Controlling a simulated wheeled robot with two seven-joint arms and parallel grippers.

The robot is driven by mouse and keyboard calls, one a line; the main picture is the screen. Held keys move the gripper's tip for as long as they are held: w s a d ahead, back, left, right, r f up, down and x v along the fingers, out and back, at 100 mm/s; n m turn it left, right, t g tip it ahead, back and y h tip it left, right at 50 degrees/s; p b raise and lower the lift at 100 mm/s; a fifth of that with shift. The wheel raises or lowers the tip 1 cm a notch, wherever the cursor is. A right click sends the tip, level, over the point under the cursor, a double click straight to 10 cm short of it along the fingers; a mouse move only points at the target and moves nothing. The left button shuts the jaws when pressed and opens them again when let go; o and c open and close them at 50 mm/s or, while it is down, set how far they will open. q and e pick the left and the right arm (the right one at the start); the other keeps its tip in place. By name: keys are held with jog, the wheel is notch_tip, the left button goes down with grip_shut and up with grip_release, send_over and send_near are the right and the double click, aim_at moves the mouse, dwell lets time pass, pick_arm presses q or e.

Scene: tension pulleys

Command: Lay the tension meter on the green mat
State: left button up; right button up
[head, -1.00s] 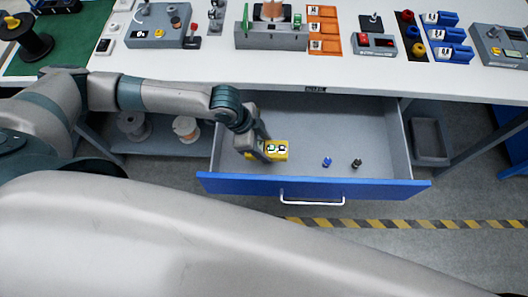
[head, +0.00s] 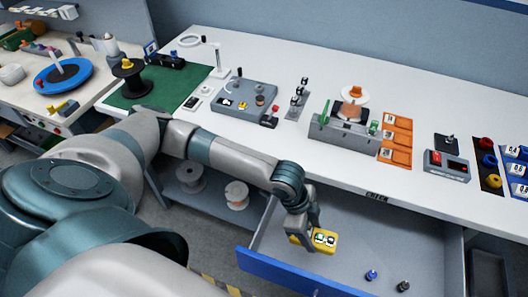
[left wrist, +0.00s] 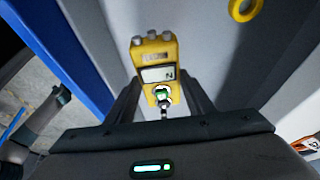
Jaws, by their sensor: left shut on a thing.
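The tension meter is a yellow box with a small display and knobs; it shows in the head view (head: 325,238) and the left wrist view (left wrist: 157,58). My left gripper (head: 303,234) is shut on it, with a finger on each side in the left wrist view (left wrist: 160,92). The meter is over the left part of the open drawer; its height above the drawer floor is hard to tell. My right gripper is out of view.
The blue-fronted drawer (head: 290,275) holds a small blue piece (head: 371,274) and a black piece (head: 403,286).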

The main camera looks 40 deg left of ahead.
pick_arm(q)
jog(key=w+a+r+n+t+y+b, duration=0.1)
jog(key=w+a+r+n, duration=0.1)
jog(key=r, duration=0.5)
jog(key=w+a+r+n+t+y+b, duration=0.1)
jog(key=w+a+r+n, duration=0.2)
jog(key=w+r+n, duration=0.2)
jog(key=w+a+r+n+t+y+b, duration=0.1)
jog(key=w+a+r+n+y+b, duration=0.1)
jog(key=w+r+n, duration=0.2)
notch_tip(320, 180, up, 6)
jog(key=n, duration=0.3)
jog(key=shift+w+a, duration=0.15)
jog(key=shift+w, duration=0.1)
jog(key=shift+a+f, duration=0.1)
